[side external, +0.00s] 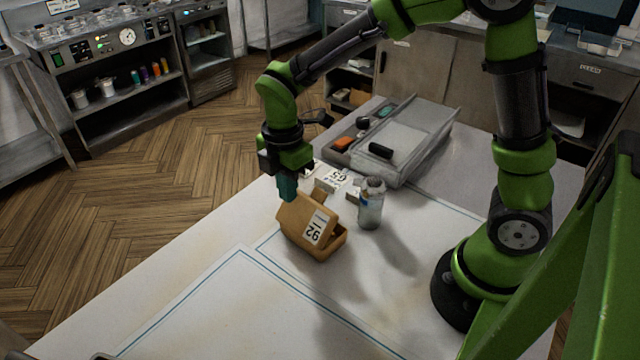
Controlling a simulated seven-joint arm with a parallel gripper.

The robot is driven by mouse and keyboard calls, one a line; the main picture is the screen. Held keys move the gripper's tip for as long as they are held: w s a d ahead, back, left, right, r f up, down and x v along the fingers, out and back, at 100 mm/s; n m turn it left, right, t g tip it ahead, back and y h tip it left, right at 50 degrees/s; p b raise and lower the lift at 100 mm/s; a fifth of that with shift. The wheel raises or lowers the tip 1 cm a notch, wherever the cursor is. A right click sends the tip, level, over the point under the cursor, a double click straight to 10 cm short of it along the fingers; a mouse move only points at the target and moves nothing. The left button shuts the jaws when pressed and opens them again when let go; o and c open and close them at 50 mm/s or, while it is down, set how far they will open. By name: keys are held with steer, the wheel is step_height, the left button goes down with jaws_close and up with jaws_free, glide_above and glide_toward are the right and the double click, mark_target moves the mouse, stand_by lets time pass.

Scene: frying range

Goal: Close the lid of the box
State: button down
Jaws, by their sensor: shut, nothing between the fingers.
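A tan box (327,247) stands on the white table, with a white label marked in black digits on its lid. Its lid (297,222) is tilted up, and a gap shows between the lid and the base on the right. My gripper (287,197) points down at the lid's upper left edge, its teal fingers shut and empty. The fingertips are at or very near the lid; I cannot tell whether they touch it. The inside of the box is mostly hidden.
A grey bottle (371,204) stands just right of the box. White number cards (335,179) lie behind it. A grey tray (425,142), an orange block (343,144) and a black block (381,151) are farther back. The table's front (245,310) is clear.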

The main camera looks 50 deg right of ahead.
stand_by(0.4)
step_height(320, 180, up, 6)
stand_by(0.7)
steer(key=s+d+r+m+t+y, duration=0.1)
steer(key=s+d+r+m+t, duration=0.2)
steer(key=s+m, duration=0.3)
steer(key=s+d+r+m+t+y, duration=0.1)
steer(key=s+d+r+m+t, duration=0.2)
steer(key=s+m, duration=0.4)
steer(key=r+m+t, duration=0.1)
steer(key=m, duration=0.7)
steer(key=shift+r, duration=0.25)
